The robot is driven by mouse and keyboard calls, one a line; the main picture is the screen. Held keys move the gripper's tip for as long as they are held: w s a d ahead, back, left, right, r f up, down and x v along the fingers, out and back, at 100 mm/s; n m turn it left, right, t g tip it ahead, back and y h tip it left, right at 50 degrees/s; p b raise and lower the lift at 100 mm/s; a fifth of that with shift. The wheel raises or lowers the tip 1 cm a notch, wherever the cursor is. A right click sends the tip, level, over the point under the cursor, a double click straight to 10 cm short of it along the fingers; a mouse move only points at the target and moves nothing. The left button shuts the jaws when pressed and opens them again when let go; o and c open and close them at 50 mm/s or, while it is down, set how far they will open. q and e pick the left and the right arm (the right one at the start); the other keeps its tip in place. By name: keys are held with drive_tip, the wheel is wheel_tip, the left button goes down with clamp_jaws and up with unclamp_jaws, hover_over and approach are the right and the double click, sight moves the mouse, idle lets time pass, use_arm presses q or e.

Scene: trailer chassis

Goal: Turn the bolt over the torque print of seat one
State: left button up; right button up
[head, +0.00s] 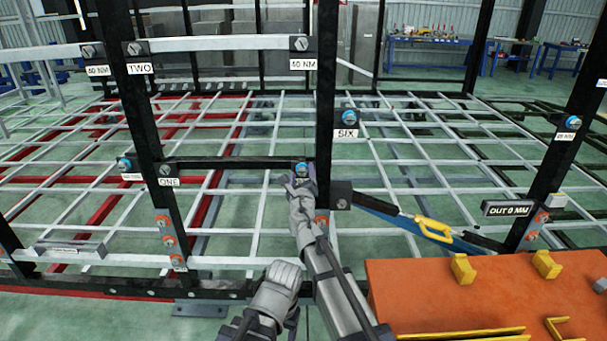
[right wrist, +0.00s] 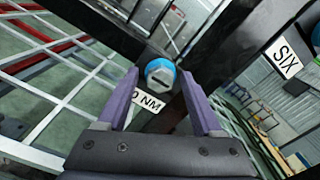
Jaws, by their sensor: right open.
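The seat one crossbar (head: 235,163) is a dark bar between two black posts, with a ONE label (head: 168,181) under its left end. A grey-headed bolt with a blue ring (head: 302,168) sits at its right end. In the right wrist view the bolt (right wrist: 163,76) is ahead, between the finger lines, above a white print ending in "0 NM" (right wrist: 150,102), partly hidden. My right gripper (head: 299,180) is open just in front of and below the bolt, its purple fingers (right wrist: 160,95) apart with nothing between them.
A SIX label (head: 346,134) with a blue-ringed bolt (head: 349,117) is on the right. An orange surface (head: 480,290) with yellow blocks fills the lower right. Black posts flank the bar.

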clamp_jaws()
idle(0.5)
